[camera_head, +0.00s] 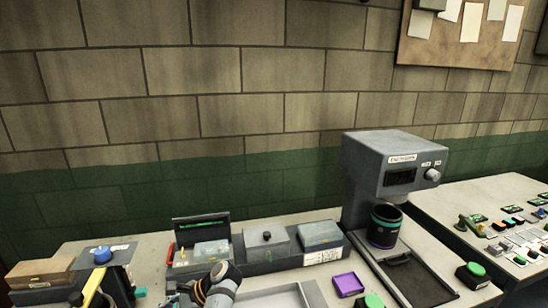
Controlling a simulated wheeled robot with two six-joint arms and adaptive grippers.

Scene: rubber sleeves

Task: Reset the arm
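Grey rounded parts with dark and orange bands show at the bottom edge, left of centre. They look like links of my own arm, and they cover part of the table there. Neither gripper can be made out in this view, so I cannot see any fingertips or anything held. A dark cylinder (384,228) with a green ring near its top and purple near its base stands under the head of a grey machine (391,160).
Several grey boxes and a black open case (202,230) stand at the table's middle. A purple tray (348,285) and green-topped buttons (473,275) lie near the machine. A blue knob (102,254) is at left. A second table (448,200) at right holds small parts.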

